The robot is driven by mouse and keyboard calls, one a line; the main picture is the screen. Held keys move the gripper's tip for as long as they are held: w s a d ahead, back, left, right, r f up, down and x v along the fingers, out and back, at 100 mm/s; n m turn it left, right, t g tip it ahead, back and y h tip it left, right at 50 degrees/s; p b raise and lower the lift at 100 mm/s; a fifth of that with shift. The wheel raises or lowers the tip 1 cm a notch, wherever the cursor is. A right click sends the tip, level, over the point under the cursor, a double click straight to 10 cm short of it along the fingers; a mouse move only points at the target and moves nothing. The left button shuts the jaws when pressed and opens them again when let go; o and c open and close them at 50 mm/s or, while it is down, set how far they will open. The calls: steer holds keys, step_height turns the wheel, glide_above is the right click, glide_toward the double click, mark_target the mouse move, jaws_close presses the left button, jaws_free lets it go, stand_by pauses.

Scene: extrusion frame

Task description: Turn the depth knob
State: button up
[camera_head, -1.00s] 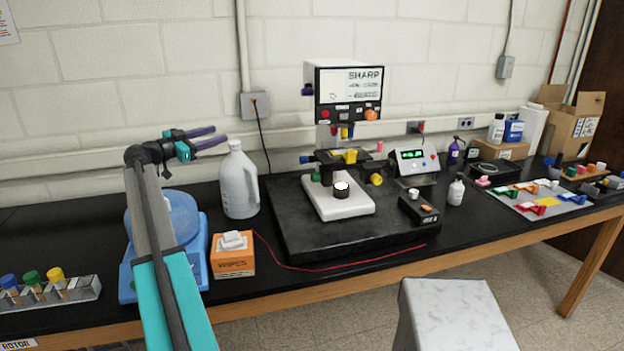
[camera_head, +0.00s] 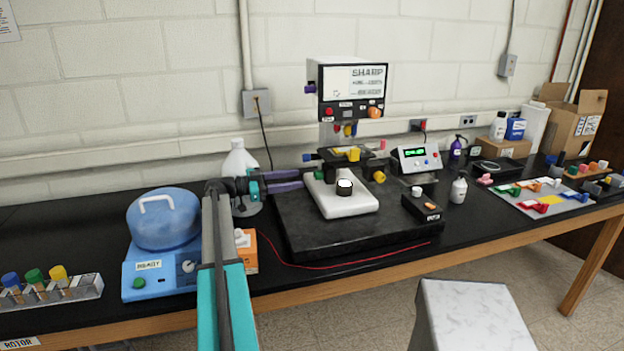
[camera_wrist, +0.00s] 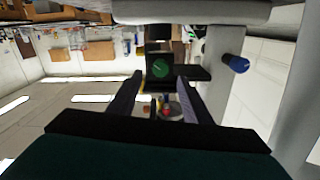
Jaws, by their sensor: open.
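I cannot read which knob is labelled depth. On the machine with the SHARP screen (camera_head: 352,82), a green knob (camera_head: 319,174) shows at the left under the stage, just by my fingertips. In the wrist view the green knob (camera_wrist: 160,68) is ahead, centred between my fingers, and a blue knob (camera_wrist: 236,63) is to the right. The blue knob also shows in the head view (camera_head: 309,157), above my fingers. A yellow knob (camera_head: 379,176) is on the stage's right. My gripper (camera_head: 305,179) is open, its purple fingers pointing right; whether it touches the green knob is unclear.
The white plate (camera_head: 345,205) with a small black-and-white round part stands right of my gripper. A white jug (camera_head: 239,160) is partly behind my arm. An orange wipes box (camera_head: 250,257) and a blue-lidded device (camera_head: 163,225) are close to my arm.

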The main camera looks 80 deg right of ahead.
mark_target(315, 176)
steer(key=shift+r, duration=0.1)
stand_by(0.3)
steer(key=shift+p+x, duration=1.55)
steer(key=shift+x, duration=2.15)
steer(key=c, duration=1.1)
steer(key=shift+o, duration=0.2)
steer(key=shift+a, duration=0.1)
